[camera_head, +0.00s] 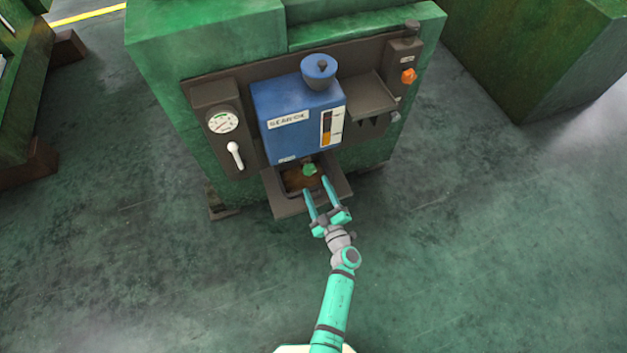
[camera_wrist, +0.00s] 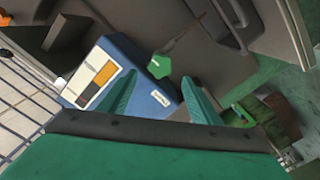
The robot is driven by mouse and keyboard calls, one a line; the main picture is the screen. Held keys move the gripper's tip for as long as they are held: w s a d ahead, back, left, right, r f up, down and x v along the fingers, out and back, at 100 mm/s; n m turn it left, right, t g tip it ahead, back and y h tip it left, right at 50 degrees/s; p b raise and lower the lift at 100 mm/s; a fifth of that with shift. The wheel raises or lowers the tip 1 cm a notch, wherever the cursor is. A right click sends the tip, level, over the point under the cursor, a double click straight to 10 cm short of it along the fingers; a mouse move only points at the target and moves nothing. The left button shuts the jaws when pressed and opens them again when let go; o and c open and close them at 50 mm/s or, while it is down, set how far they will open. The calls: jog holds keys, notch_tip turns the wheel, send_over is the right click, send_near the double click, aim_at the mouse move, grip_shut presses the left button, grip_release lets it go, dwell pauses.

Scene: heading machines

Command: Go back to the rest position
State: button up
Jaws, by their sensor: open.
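My gripper (camera_head: 317,194) is open and empty, with its two teal fingers spread apart. It is stretched out in front of the green machine (camera_head: 205,38), near the tray (camera_head: 290,207) below the blue box (camera_head: 285,105). A green knob (camera_head: 309,169) shows just beyond the fingertips in the head view. In the wrist view the green knob (camera_wrist: 159,66) shows above and between the fingers, apart from them. The blue box (camera_wrist: 155,98) also shows there, partly hidden behind the left finger.
The machine front carries a round gauge (camera_head: 222,121), a white lever (camera_head: 235,154), an orange knob (camera_head: 408,76) and a dark shelf (camera_head: 370,96). Other green machines stand at the right (camera_head: 540,60) and left (camera_head: 22,85). The floor on both sides of my arm is clear.

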jog(key=shift+s+d, duration=0.15)
jog(key=shift+s, duration=0.25)
jog(key=s+a+r+m+h, duration=0.1)
jog(key=s+r+m+h, duration=0.1)
jog(key=s+r, duration=0.5)
jog(key=s+a+r+m+g+h, duration=0.1)
jog(key=s+r+m, duration=0.4)
jog(key=s, duration=1.2)
jog(key=s+a+r+m+h, duration=0.1)
jog(key=s+r+m, duration=0.3)
jog(key=s+r, duration=0.5)
jog(key=s+h, duration=0.1)
jog(key=s, duration=0.3)
jog(key=shift+a+g+h, duration=0.15)
jog(key=shift+g+h, duration=0.15)
jog(key=shift+g, duration=0.1)
